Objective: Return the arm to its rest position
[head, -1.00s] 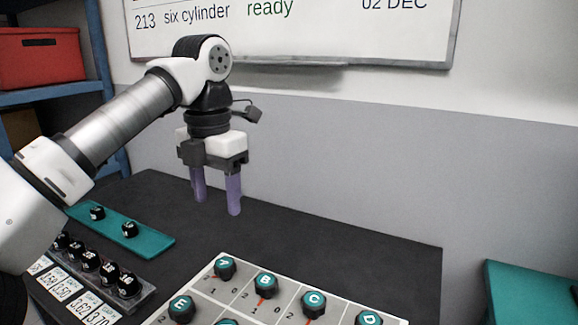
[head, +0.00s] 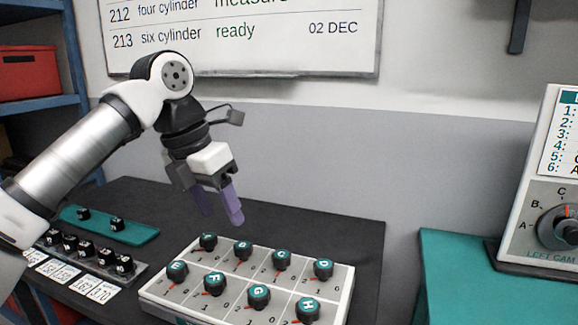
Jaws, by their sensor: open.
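My gripper (head: 219,207) hangs from my arm at the left centre of the head view. Its two purple fingers point down and slightly right, apart from each other with nothing between them. It is above the dark table (head: 330,237), behind the panel of lettered knobs, and touches nothing that I can see. My arm reaches in from the left edge, bent at a high elbow.
A grey panel (head: 339,300) with several black lettered knobs sits at the table's front. A teal strip (head: 142,233) and a knob rack (head: 140,271) with number cards lie left. A teal bench (head: 449,262) and a dial panel (head: 515,252) stand right.

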